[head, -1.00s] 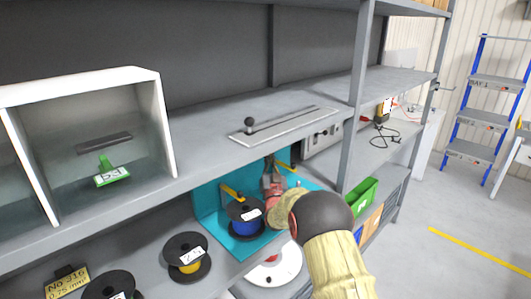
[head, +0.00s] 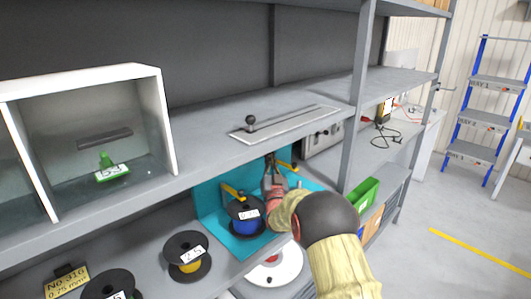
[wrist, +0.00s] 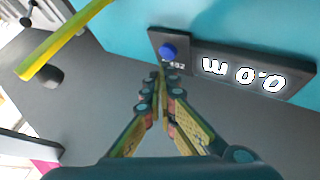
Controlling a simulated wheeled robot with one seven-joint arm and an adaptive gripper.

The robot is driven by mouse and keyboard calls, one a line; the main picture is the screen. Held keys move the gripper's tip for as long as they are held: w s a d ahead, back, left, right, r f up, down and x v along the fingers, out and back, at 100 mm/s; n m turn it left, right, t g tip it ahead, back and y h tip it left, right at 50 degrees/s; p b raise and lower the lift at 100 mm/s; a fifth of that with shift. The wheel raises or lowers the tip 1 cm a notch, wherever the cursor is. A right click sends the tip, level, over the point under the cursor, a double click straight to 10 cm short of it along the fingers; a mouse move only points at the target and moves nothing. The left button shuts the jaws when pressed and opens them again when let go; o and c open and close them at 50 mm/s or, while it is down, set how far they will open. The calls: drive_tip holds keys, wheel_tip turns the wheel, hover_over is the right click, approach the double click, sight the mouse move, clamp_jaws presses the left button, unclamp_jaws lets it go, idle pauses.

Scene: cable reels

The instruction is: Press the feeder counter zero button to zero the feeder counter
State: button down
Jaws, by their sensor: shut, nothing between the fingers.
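The feeder counter (wrist: 225,72) is a dark panel on a teal back wall in the wrist view. It has a round blue button (wrist: 168,52) at its left end and a lit display (wrist: 245,74), upside down here, that appears to read 0.0 m. My gripper (wrist: 160,80) is shut and empty. Its fingertips point at the panel just below the blue button in the picture; a small gap shows, and I cannot tell how far off the panel they are. In the head view my gripper (head: 271,170) reaches into the teal feeder bay (head: 215,212); the counter cannot be made out there.
A blue cable reel (head: 247,222) stands in the bay close left of my gripper. A yellow bar (wrist: 60,42) crosses the wrist view at upper left. The shelf (head: 240,140) lies above my arm. A reel with yellow cable (head: 187,255) stands further left.

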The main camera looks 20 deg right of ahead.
drive_tip(key=shift+a+f+y, duration=0.15)
drive_tip(key=shift+a+y, duration=0.05)
drive_tip(key=shift+y, duration=0.1)
drive_tip(key=shift+s+d+b, duration=0.3)
drive_tip(key=shift+s+d, duration=0.05)
drive_tip(key=shift+s, duration=0.45)
drive_tip(key=shift+s+d+b, duration=0.25)
drive_tip(key=shift+s+d, duration=0.05)
drive_tip(key=shift+s, duration=0.45)
drive_tip(key=shift+s+d+b, duration=0.3)
drive_tip(key=shift+s+d, duration=0.05)
drive_tip(key=shift+s, duration=0.45)
